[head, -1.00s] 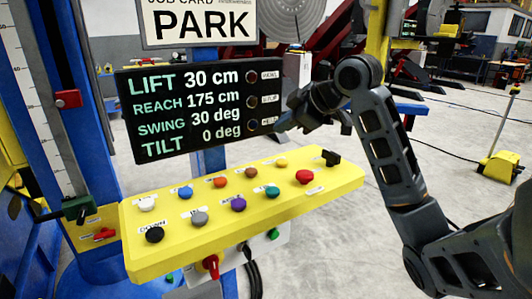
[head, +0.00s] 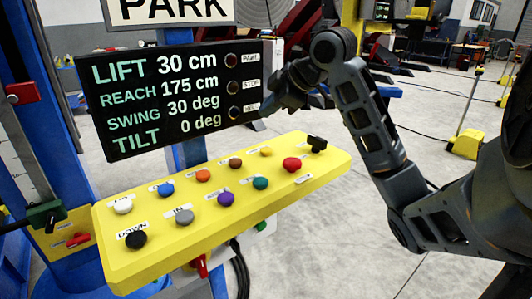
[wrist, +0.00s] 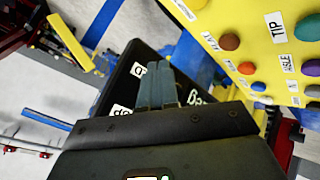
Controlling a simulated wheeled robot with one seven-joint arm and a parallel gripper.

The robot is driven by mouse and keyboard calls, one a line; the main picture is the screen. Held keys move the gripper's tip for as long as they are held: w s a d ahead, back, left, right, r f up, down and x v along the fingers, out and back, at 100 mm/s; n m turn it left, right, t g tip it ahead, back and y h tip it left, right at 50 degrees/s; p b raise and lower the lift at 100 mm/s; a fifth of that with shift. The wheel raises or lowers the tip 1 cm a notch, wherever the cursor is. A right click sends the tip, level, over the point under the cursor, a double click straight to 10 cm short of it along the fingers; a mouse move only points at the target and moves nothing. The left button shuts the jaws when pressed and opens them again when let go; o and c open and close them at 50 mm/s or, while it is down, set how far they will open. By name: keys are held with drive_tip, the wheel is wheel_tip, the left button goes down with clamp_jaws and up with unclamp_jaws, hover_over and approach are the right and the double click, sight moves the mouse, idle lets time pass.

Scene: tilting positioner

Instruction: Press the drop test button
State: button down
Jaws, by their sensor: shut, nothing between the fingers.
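The yellow control panel (head: 255,222) carries several coloured round buttons, among them white (head: 122,205), black (head: 135,239), grey (head: 184,216), purple (head: 226,198), green (head: 260,183) and red (head: 291,164). I cannot read a drop test label on any of them. My gripper (head: 270,106) is shut and empty, above the panel's far edge and by the display's right side, touching no button that I can see. In the wrist view its fingers (wrist: 160,88) lie together in front of the dark display, with the panel (wrist: 262,35) at upper right.
The black display (head: 185,92) stands behind the panel, with small round buttons down its right side. A black knob (head: 317,144) stands at the panel's right end. A red handle (head: 202,266) hangs below. Blue uprights stand at left; open floor lies right.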

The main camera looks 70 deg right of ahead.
sight(269, 151)
wheel_tip(269, 151, down, 7)
drive_tip(key=b, duration=0.5)
drive_tip(key=shift+f, duration=0.15)
idle(1.7)
drive_tip(key=shift+f+b, duration=0.4)
drive_tip(key=shift+b, duration=0.2)
drive_tip(key=shift+f+b, duration=0.45)
idle(0.4)
drive_tip(key=shift+r, duration=0.1)
drive_tip(key=shift+r+p, duration=0.65)
drive_tip(key=shift+r, duration=0.1)
drive_tip(key=shift+r+p, duration=1.95)
drive_tip(key=shift+r, duration=0.65)
